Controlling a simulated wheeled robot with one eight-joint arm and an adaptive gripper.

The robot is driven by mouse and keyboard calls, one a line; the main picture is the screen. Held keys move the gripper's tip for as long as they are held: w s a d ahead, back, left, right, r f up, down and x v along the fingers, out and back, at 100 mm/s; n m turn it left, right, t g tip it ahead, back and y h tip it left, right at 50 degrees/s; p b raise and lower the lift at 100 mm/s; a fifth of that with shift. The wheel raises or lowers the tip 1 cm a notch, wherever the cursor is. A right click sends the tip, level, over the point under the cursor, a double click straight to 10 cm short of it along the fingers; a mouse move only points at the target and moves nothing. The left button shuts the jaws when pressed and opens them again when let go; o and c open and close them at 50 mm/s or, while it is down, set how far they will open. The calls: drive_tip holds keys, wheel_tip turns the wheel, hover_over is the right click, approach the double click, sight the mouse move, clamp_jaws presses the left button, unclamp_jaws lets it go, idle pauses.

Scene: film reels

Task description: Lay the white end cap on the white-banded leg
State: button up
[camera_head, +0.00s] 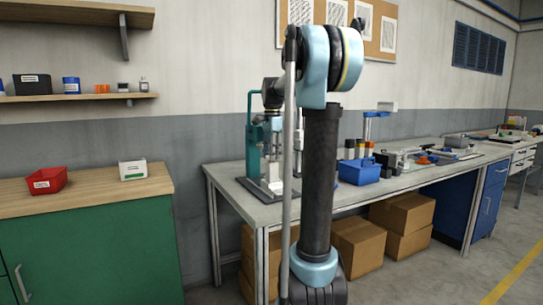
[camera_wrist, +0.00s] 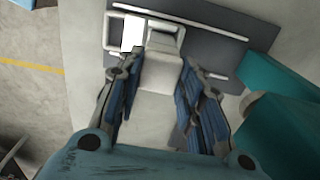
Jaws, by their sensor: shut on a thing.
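My gripper (camera_wrist: 162,60) points down over the grey bench. Its two blue-padded fingers stand apart, one on each side of a pale block (camera_wrist: 160,76), which looks like the white end cap. The fingers close on its sides. Just beyond it, a pale frame with a bright white square (camera_wrist: 132,34) lies on a dark grey base plate (camera_wrist: 215,55). In the head view my gripper is beside the teal press (camera_head: 253,135), partly hidden by my arm. I cannot make out the white-banded leg for certain in either view.
Teal parts (camera_wrist: 275,125) stand close on the right in the wrist view. On the bench (camera_head: 330,195) are a blue bin (camera_head: 359,172) and several small dark cylinders. Left is a green cabinet with a red bin (camera_head: 46,181) and a white bin (camera_head: 132,170).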

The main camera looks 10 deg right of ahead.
drive_tip(key=o, duration=0.9)
drive_tip(key=shift+f, duration=0.1)
drive_tip(key=shift+c, duration=0.2)
wheel_tip(320, 180, up, 12)
drive_tip(key=s+f+n+t, duration=0.2)
drive_tip(key=s+f+n, duration=1.2)
drive_tip(key=s+f, duration=2.1)
wheel_tip(320, 180, down, 3)
drive_tip(key=shift+r+n, duration=0.1)
drive_tip(key=shift+n, duration=0.3)
